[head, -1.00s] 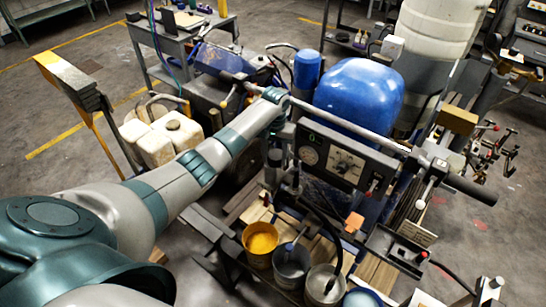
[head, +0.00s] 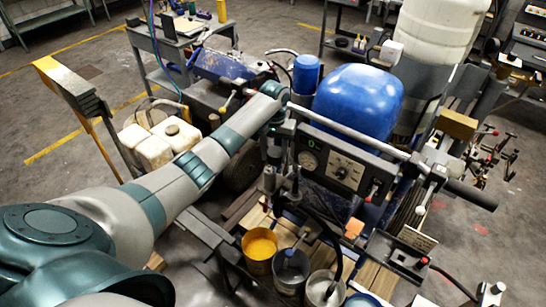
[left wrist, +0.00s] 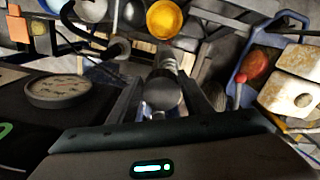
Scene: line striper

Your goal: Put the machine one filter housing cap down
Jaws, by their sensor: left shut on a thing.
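My left gripper (head: 268,182) points down beside the left end of the striper's control panel (head: 345,168). In the left wrist view its two dark fingers (left wrist: 163,100) are closed on a grey, round-topped metal piece (left wrist: 162,93), which I take to be the filter housing cap. In the head view the cap is mostly hidden by my gripper and cannot be told apart from the dark metal parts around it. I cannot tell whether the cap touches anything below. My right gripper is not in view.
A yellow paint bucket (head: 259,246) and grey buckets (head: 291,267) stand just in front of my gripper. A long handlebar (head: 350,124) and a blue tank (head: 358,100) lie to the right. White jugs (head: 153,148) stand to the left. A pressure gauge (left wrist: 60,91) is close to my fingers.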

